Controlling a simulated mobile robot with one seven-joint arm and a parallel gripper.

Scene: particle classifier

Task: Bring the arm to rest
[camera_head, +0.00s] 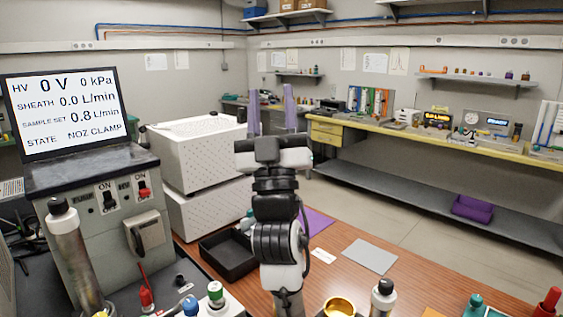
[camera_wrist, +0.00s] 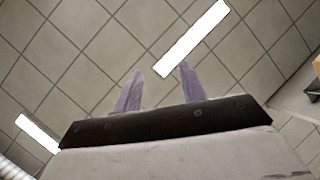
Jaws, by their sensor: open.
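My gripper (camera_head: 271,110) stands upright above the wooden bench in the head view, at the top of my raised arm. Its two purple fingers point up and are spread apart with nothing between them. In the wrist view my gripper (camera_wrist: 160,88) shows the same two fingers, open and empty, against the tiled ceiling. No object touches the fingers in either view.
A grey console (camera_head: 85,190) with a screen (camera_head: 66,112) stands at the left. White perforated boxes (camera_head: 195,150) stand behind my arm. A black tray (camera_head: 228,256), a grey mat (camera_head: 370,256) and bottles lie on the wooden bench (camera_head: 330,270). Open floor lies beyond.

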